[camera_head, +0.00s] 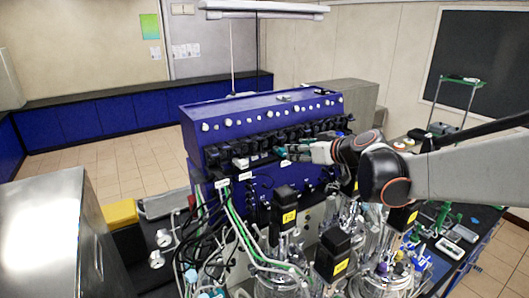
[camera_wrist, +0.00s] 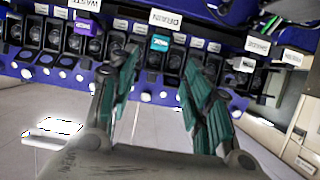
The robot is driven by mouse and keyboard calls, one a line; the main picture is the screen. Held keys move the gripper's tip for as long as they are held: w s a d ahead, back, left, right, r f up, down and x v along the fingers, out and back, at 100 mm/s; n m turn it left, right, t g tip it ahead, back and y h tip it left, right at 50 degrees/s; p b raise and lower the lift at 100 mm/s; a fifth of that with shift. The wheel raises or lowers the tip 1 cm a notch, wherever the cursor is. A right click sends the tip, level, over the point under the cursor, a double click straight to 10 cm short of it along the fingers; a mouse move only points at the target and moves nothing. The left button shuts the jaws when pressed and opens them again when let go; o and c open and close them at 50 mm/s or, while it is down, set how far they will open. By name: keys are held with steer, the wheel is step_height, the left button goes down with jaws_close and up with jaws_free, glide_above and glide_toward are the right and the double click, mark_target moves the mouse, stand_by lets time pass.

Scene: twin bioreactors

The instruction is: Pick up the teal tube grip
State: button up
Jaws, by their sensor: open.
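A small teal block, apparently the teal tube grip (camera_wrist: 159,43), sits in the row of black pump units in the wrist view, under an upside-down label. My gripper (camera_wrist: 160,72) is open. Its two fingers with teal pads stand left and right of the grip in the picture, with nothing between them. The fingertips look close to the row; I cannot tell whether they touch it. In the head view my gripper (camera_head: 298,152) reaches in from the right to the front of the blue bioreactor cabinet (camera_head: 225,132). There the grip cannot be told apart from the teal finger pads.
A purple block (camera_wrist: 88,27) sits in the same row, left of the teal one. Black pump units flank the grip closely. Glass vessels with black motor heads (camera_head: 333,252) and loose tubes (camera_head: 240,228) stand below my arm. A dark bench (camera_head: 480,222) holds small items at right.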

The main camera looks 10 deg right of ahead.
mark_target(279, 149)
steer(key=x, duration=0.3)
steer(key=b+x, duration=0.1)
steer(key=x, duration=0.5)
steer(key=shift+d+f, duration=0.25)
jaws_close()
